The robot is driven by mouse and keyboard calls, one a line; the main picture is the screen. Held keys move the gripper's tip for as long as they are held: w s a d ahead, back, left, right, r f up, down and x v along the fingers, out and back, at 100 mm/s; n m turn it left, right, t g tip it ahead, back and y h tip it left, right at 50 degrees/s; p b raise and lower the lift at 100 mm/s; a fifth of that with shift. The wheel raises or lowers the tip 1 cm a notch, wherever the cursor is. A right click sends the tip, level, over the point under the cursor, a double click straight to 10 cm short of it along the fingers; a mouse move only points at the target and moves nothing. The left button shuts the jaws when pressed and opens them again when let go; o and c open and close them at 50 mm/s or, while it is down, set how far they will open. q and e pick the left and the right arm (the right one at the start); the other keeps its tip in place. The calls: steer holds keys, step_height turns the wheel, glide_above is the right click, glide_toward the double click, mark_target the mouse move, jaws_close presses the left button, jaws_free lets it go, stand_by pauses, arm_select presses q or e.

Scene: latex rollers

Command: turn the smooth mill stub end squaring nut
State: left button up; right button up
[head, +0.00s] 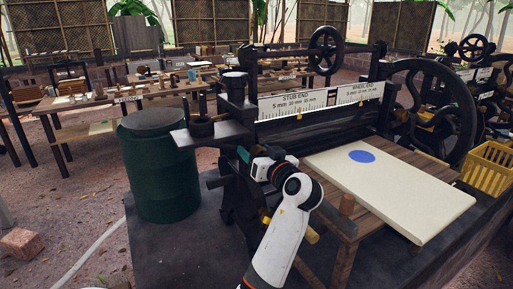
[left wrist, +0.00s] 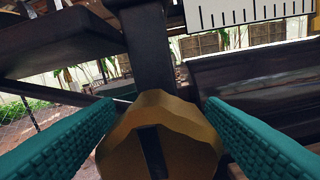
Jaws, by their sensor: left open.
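The smooth mill (head: 235,142) has a scale plate marked STUB END (head: 296,103) on its left side and another marked WHEEL END (head: 356,93) on its right. A brass-coloured faceted nut (left wrist: 180,118) shows large in the left wrist view, with a dark bar above it and a dark slot in its face. My left gripper (head: 243,155) is at the stub end of the mill; one teal finger shows in the head view. In the left wrist view its two teal fingers (left wrist: 160,128) are apart, one on each side of the nut. I cannot tell whether they touch it. My right gripper is out of view.
A cream board with a blue disc (head: 425,190) lies on the wooden table right of my left arm. A dark green barrel (head: 160,170) stands left of the mill. A handwheel (head: 327,50) tops the mill. A yellow crate (head: 487,166) is at the far right.

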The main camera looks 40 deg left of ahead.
arm_select(q)
steer(key=shift+a, duration=0.2)
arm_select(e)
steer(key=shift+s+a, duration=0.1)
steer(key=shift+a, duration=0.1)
arm_select(q)
steer(key=shift+c, duration=0.5)
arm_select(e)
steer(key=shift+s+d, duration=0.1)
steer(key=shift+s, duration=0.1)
arm_select(q)
steer(key=c, duration=0.9)
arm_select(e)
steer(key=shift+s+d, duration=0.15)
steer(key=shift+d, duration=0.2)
arm_select(q)
steer(key=shift+m, duration=0.3)
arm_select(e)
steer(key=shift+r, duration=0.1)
